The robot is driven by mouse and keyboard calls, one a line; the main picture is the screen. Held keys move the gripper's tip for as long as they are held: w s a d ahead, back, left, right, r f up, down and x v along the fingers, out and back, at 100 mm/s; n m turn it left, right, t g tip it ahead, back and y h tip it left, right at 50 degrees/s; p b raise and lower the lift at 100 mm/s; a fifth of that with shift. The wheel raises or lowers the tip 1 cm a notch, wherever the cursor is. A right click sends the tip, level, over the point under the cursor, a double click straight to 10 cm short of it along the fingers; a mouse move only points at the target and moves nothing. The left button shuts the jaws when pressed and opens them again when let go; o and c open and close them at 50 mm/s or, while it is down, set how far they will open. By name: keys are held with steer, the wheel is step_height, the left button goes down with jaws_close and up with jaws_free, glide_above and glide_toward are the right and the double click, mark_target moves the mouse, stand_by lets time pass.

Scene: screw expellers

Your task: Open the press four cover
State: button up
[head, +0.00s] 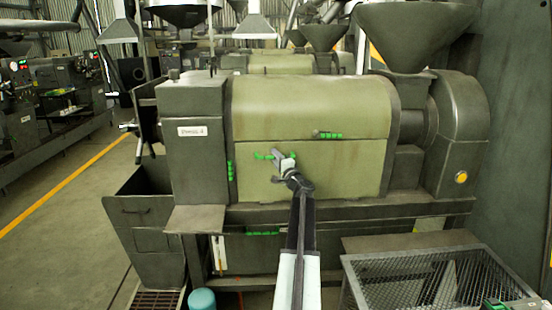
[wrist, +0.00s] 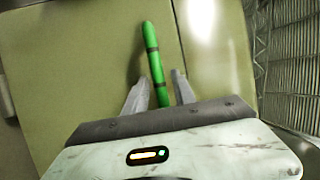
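The press labelled "Press 4" (head: 192,131) stands in the middle of the head view. Its olive cover has an upper panel (head: 300,105) and a lower panel (head: 345,172), and looks closed. A green handle with dark bands (head: 261,156) is on the lower panel, partly hidden by my gripper (head: 283,160). In the wrist view this green handle (wrist: 152,50) runs between the two grey fingers of my gripper (wrist: 163,84). The fingers are apart, with a gap on the right of the handle. Contact on the left is unclear. Another green handle (head: 329,135) is at the upper panel's lower edge.
A mesh cage (head: 430,275) stands at the front right. A dark bin (head: 145,220) stands at the press's left. Hoppers (head: 410,30) rise above the machines. The floor (head: 60,225) at the left is clear, with a yellow line.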

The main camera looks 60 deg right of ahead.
jaws_close()
stand_by(1.1)
